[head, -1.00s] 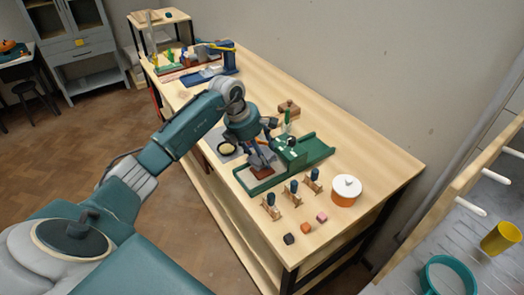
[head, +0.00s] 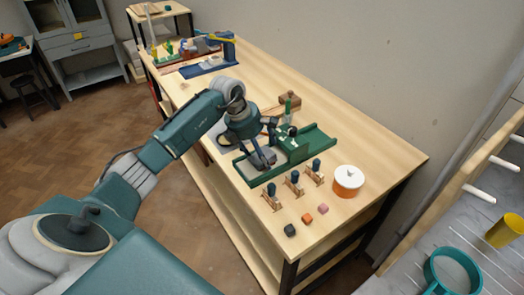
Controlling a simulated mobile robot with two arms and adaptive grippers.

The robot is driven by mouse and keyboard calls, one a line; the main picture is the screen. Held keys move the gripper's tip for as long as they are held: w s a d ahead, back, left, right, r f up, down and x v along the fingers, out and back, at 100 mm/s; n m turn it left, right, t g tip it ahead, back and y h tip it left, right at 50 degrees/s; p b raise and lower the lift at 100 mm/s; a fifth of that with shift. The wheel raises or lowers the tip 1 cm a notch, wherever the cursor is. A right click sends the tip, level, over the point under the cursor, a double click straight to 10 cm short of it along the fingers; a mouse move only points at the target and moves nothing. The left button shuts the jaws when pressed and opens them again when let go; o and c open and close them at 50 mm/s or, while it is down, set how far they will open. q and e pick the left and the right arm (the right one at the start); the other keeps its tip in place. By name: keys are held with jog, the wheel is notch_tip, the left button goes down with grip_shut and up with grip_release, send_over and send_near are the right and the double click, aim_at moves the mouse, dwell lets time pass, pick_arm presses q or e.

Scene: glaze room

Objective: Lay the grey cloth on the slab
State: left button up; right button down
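A green slab roller (head: 318,139) with a long flat bed stands on the wooden bench. A grey patch, which looks like the grey cloth (head: 252,164), lies on the near left part of its bed. The brown slab does not show clearly now; the grey patch and my gripper cover that spot. My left gripper (head: 267,163) points down at the bed, at the right side of the grey patch. Its fingertips are small and dark, and I cannot tell whether they hold the cloth. My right gripper is not in view.
Small wooden stands with blue tops (head: 293,183) and an orange pot with a white lid (head: 348,181) stand in front of the roller. Black, orange and pink cubes (head: 308,219) lie near the bench's front edge. A blue tool (head: 210,66) stands farther back.

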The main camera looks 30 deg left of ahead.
pick_arm(q)
jog(key=shift+r, duration=0.15)
jog(key=v, duration=1.1)
jog(key=shift+s+r, duration=0.15)
jog(key=shift+r, duration=0.2)
